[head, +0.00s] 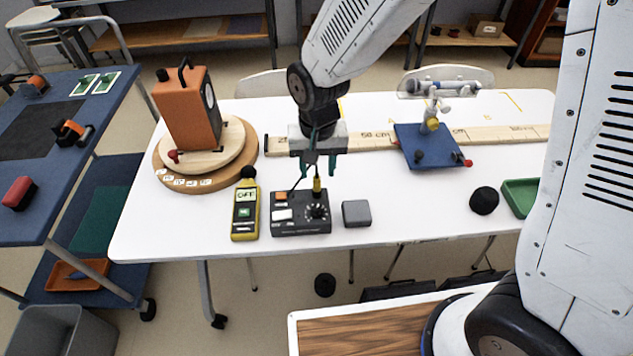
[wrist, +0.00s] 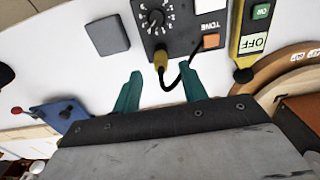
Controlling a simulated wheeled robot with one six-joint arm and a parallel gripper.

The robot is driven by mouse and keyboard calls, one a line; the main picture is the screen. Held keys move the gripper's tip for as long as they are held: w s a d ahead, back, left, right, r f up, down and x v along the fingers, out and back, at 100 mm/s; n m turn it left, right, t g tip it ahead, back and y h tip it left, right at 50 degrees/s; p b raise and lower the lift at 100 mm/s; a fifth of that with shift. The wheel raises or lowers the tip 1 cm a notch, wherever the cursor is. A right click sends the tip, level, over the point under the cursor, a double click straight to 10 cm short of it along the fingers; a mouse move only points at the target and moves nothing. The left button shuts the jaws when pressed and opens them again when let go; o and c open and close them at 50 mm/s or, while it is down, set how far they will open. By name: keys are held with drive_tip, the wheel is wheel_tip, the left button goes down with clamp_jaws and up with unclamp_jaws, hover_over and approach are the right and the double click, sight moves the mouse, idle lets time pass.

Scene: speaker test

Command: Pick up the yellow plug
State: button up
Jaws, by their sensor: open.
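The yellow plug (head: 317,186) stands at the back edge of a black control box (head: 287,221) on the white table, with a black cable running from it. In the wrist view the yellow plug (wrist: 161,61) sits by the box's dial, and its cable curves toward the orange button. My gripper (head: 319,170) is open above and behind the box. I cannot tell the height gap between fingers and plug.
An orange speaker (head: 188,108) sits on a round wooden turntable at left.

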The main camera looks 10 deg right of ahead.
sight(317, 176)
wheel_tip(317, 176, down, 4)
drive_tip(key=shift+r, duration=0.15)
clamp_jaws()
drive_tip(key=shift+r, duration=0.15)
